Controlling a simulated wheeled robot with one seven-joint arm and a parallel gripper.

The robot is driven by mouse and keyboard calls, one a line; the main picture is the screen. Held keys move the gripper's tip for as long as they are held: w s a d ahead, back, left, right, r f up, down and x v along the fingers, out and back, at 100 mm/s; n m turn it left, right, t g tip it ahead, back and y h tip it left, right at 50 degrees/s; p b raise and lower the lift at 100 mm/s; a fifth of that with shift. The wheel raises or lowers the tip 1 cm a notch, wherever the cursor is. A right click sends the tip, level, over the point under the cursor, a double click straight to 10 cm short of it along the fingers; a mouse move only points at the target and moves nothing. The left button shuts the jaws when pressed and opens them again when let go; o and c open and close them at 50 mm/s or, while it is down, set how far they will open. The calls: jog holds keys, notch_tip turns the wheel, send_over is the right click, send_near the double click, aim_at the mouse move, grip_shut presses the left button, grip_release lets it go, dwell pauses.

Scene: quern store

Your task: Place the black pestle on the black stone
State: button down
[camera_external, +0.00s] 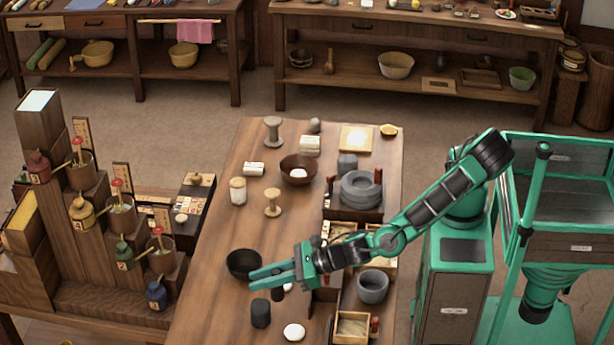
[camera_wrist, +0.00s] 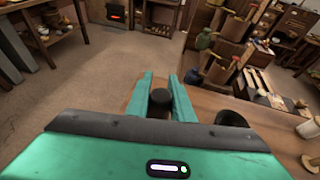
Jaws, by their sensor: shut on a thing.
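My gripper (camera_external: 254,279) reaches left over the near part of the wooden table, with its fingers shut on a dark thing that looks like the black pestle (camera_external: 278,294). Its lower end shows just below the fingers. In the wrist view, the pestle's dark rounded top (camera_wrist: 160,97) shows between the two green fingers of my gripper (camera_wrist: 161,88). A short dark block (camera_external: 261,313), which seems to be the black stone, stands on the table below and slightly left of the held pestle. I cannot tell how much gap lies between them.
A black bowl (camera_external: 243,264) stands just left of the fingers. A white stone (camera_external: 293,331) lies at the near side. A grey mortar (camera_external: 373,287) and a wooden box (camera_external: 352,328) stand to the right.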

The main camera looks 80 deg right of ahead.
jog(key=w+d+f, duration=0.3)
jog(key=w+f, duration=0.3)
jog(key=f, duration=0.2)
jog(key=shift+d, duration=0.35)
jog(key=shift+f, duration=0.15)
jog(key=c, duration=1.5)
grip_release()
jog(key=shift+c, duration=0.2)
jog(key=shift+s, duration=0.1)
jog(key=v, duration=1.2)
jog(key=shift+d, duration=0.1)
